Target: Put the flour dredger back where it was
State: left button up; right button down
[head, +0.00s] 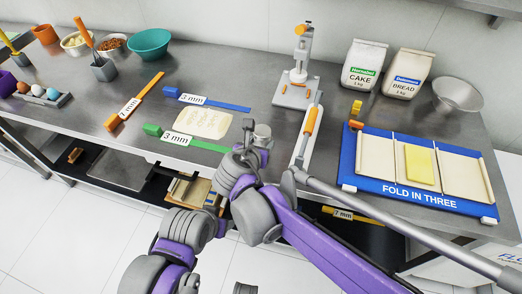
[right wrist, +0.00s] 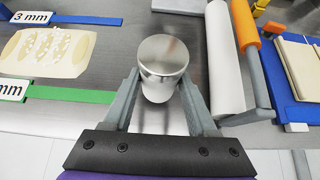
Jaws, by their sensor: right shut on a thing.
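The flour dredger is a plain shiny metal cylinder (right wrist: 163,62). It is upright between the two grey fingers of my right gripper (right wrist: 160,92), which is shut on it. In the head view the dredger (head: 263,131) shows at the front part of the steel table, just beyond my right gripper (head: 254,146). I cannot tell whether its base touches the table. My left gripper is not in view.
A white roller with an orange-handled tool (head: 311,119) lies close to the right. A dough sheet (head: 202,122) and green strip (head: 200,145) are left. A blue folding board (head: 365,182) is further right. A grey stand (head: 296,92) is behind. Bare steel shows around the dredger.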

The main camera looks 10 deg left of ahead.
jog(key=shift+f, duration=1.65)
jog(key=shift+f+b, duration=0.1)
jog(key=shift+b, duration=0.2)
jog(key=shift+c, duration=1)
grip_release()
